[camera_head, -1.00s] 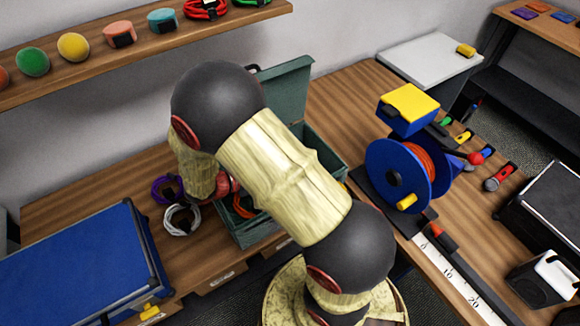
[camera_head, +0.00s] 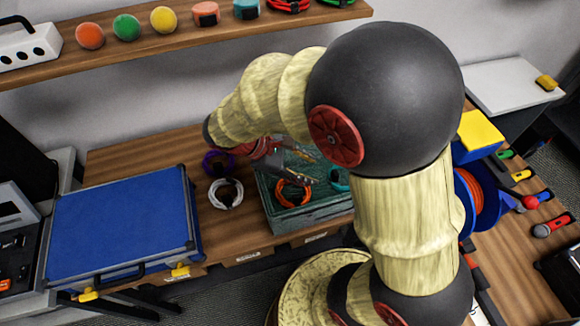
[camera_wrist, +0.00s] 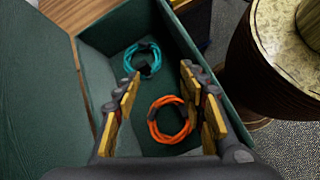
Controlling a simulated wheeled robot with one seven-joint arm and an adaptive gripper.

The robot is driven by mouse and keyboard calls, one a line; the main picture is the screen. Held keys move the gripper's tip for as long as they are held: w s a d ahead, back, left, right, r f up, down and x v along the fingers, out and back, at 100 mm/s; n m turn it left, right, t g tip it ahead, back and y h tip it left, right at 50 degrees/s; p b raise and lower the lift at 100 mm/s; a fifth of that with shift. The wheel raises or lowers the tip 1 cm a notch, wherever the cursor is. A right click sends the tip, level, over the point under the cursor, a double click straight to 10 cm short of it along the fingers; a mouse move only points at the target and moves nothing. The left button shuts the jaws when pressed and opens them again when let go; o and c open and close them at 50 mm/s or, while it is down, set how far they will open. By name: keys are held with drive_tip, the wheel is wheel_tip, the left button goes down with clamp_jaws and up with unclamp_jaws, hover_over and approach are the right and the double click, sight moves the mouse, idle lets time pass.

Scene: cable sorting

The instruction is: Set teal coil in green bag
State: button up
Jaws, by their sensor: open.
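The green bag shows as an open dark green case (camera_head: 292,224) on the bench; its wall also shows in the wrist view (camera_wrist: 184,38). The teal coil (camera_wrist: 157,58) lies on the case's floor toward the far end. In the head view only part of the teal coil (camera_head: 338,180) shows beside my arm. An orange coil (camera_wrist: 151,120) lies nearer in the same case. My gripper (camera_wrist: 159,80) is open and empty above the case, its fingers apart over the two coils. In the head view my gripper (camera_head: 308,170) is over the case, partly hidden.
A white coil (camera_head: 226,194) and a purple coil (camera_head: 212,168) lie on the bench left of the case. A blue case (camera_head: 120,222) stands further left. A blue reel (camera_head: 466,200) is at the right, partly behind my arm. A shelf (camera_head: 180,42) runs along the wall.

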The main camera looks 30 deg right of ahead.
drive_tip(key=s+a+r+m+t+y, duration=0.3)
drive_tip(key=a+r+m+t+y, duration=0.1)
drive_tip(key=r, duration=0.3)
drive_tip(key=s+a+r+m+t+y, duration=0.3)
drive_tip(key=a+r+m+t+y, duration=0.1)
drive_tip(key=r, duration=0.4)
drive_tip(key=shift+s+a+m+t, duration=0.2)
drive_tip(key=shift+a+m+t, duration=0.1)
drive_tip(key=shift+a+m, duration=0.5)
